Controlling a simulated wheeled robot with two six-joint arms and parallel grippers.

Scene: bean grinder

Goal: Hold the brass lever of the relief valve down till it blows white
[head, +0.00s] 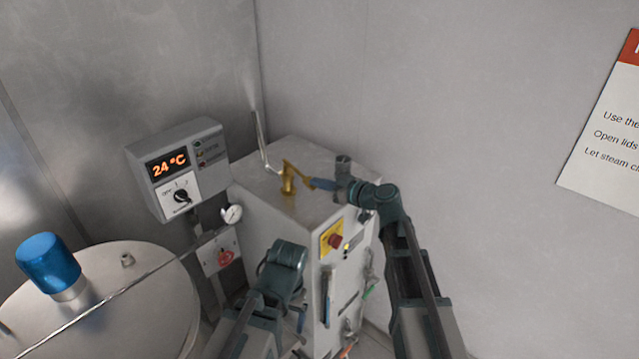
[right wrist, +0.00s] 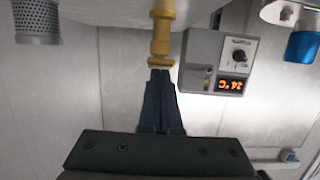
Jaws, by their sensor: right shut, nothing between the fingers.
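The brass relief valve (head: 288,184) stands on top of the pale steel cabinet. Its brass lever (head: 297,169) slopes down to the right. My right gripper (head: 317,183) is shut and empty, with its fingertips at the lever's outer end. In the right wrist view, which is upside down, the shut fingertips (right wrist: 160,76) meet the end of the brass lever (right wrist: 160,62); I cannot tell how hard they press. A thin outlet pipe (head: 260,145) rises behind the valve, with a faint pale plume above its tip. My left arm shows at lower centre, but its fingers are not visible.
A control box (head: 178,168) reading 24 °C and a small gauge (head: 232,213) stand left of the cabinet (head: 300,225). A round lid with a blue cap (head: 48,262) is at lower left. A red button (head: 335,241) is on the cabinet front. Walls close in behind.

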